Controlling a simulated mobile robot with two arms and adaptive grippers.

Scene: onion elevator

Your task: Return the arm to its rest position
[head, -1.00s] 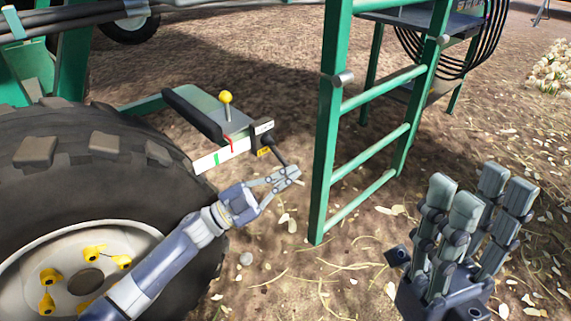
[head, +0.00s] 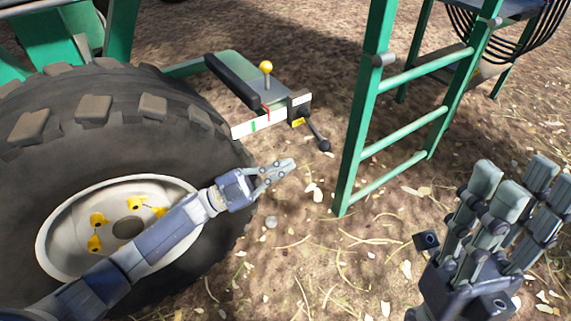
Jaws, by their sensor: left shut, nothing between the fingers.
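My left arm reaches in from the lower left, in front of the large tyre. My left gripper (head: 283,168) is shut and empty, with its fingertips over the soil below the control box. A black-knobbed lever (head: 318,135) sticks out from the box, down and to the right. The gripper is apart from the lever, below and left of its knob. My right gripper (head: 512,215) is at the lower right with its fingers pointing up. Its fingers overlap in this view, so how far it is closed is unclear.
The large tyre (head: 120,115) stands close on the left. The control box (head: 245,80) has a yellow-knobbed lever (head: 266,67) on top. A green ladder (head: 362,120) stands between the grippers. Littered soil lies open in the lower middle.

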